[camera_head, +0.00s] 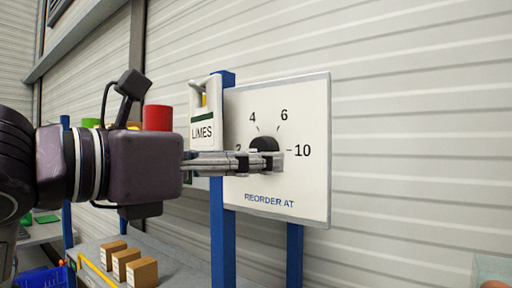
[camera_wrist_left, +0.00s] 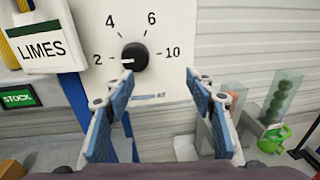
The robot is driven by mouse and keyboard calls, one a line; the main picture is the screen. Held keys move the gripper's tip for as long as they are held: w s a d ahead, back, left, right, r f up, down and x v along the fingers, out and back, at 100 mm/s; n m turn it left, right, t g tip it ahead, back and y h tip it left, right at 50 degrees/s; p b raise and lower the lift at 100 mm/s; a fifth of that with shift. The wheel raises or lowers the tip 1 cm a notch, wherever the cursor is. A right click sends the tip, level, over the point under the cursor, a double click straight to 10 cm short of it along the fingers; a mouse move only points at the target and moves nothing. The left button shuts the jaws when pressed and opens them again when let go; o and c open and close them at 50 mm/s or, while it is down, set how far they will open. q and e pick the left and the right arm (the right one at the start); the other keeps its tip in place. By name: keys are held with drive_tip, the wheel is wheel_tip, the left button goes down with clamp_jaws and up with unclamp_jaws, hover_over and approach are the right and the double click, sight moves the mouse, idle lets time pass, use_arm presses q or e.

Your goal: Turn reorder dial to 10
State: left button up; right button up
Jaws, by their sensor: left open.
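The reorder dial is a round black knob (camera_head: 264,143) on a white "REORDER AT" panel (camera_head: 300,190), marked 2, 4, 6 and 10. In the left wrist view, the knob (camera_wrist_left: 135,57) has a pale mark on its left side, towards the 2. My left gripper (camera_head: 276,161) comes in from the left and overlaps the lower part of the knob in the head view. In the left wrist view, its blue-padded fingers (camera_wrist_left: 158,76) are spread apart with nothing between them. The knob lies beyond the left fingertip, left of the gap's middle. My right gripper is not in view.
A white "LIMES" holder (camera_head: 202,128) hangs left of the panel. Blue posts (camera_head: 222,235) stand below. Small cardboard boxes (camera_head: 142,272) sit on a grey shelf at lower left. A green "STOCK" sign (camera_wrist_left: 17,97) is at left; clear containers (camera_wrist_left: 278,98) are at right.

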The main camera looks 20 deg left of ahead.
sight(258, 148)
use_arm(q)
drive_tip(key=shift+n+t+y, duration=0.7)
drive_tip(key=shift+y, duration=0.2)
drive_tip(key=w+p, duration=0.1)
drive_tip(key=w, duration=0.1)
drive_tip(key=w+r+p, duration=0.1)
drive_tip(key=w, duration=0.1)
drive_tip(key=w+a+r+p, duration=0.1)
drive_tip(key=shift+w, duration=0.4)
drive_tip(key=shift+w+d+f+p, duration=0.1)
drive_tip(key=shift+w+d+p, duration=0.1)
drive_tip(key=shift+w+p, duration=0.45)
drive_tip(key=shift+c, duration=0.4)
drive_tip(key=c, duration=1)
